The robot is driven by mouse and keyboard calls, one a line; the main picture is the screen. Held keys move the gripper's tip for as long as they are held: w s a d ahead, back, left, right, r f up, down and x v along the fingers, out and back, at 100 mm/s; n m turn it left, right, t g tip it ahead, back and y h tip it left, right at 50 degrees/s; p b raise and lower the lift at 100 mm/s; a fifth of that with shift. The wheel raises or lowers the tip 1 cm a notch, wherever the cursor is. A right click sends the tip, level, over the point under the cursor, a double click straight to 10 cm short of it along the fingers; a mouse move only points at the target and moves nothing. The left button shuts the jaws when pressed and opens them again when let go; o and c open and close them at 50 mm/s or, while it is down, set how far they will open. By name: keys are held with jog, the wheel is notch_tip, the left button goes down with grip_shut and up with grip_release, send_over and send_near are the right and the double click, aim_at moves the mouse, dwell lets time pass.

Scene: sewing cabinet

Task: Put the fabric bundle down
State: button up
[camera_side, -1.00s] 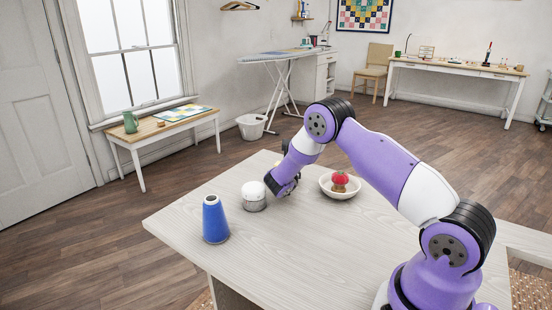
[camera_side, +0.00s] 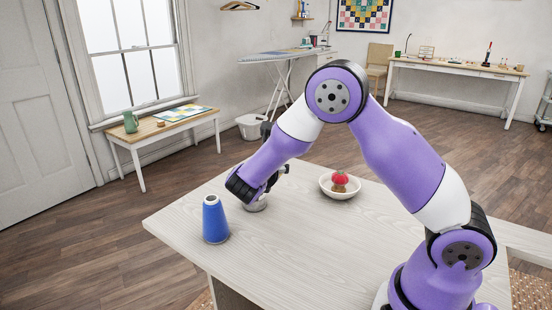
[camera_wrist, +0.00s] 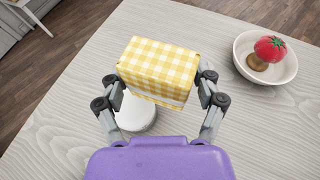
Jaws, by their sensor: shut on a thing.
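The fabric bundle (camera_wrist: 158,62), a yellow-and-white gingham block, is in my gripper (camera_wrist: 163,86) in the wrist view. The fingers close on it from left and right. In the side view my gripper (camera_side: 274,180) is mostly hidden by my wrist, and the bundle cannot be seen. A round white tin (camera_wrist: 135,116) stands on the table just below the bundle, which covers part of it in the wrist view. In the side view only the lower part of the tin (camera_side: 257,206) shows. I cannot tell whether bundle and tin touch.
A blue thread cone (camera_side: 215,220) stands left of the tin near the table's left side. A white bowl (camera_side: 327,189) holding a red tomato pincushion (camera_side: 341,178) is to the right. The pale wooden table (camera_side: 300,245) is clear in the front middle.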

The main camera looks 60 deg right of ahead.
aim_at(319, 228)
jog(key=s+f+m+g+h, duration=0.1)
jog(key=s+m+g, duration=0.45)
jog(key=s, duration=0.85)
jog(key=shift+g, duration=0.35)
jog(key=f, duration=0.7)
jog(key=shift+s+a+f, duration=0.1)
jog(key=shift+s, duration=0.15)
jog(key=shift+f, duration=0.3)
jog(key=shift+f, duration=0.15)
jog(key=o, duration=0.8)
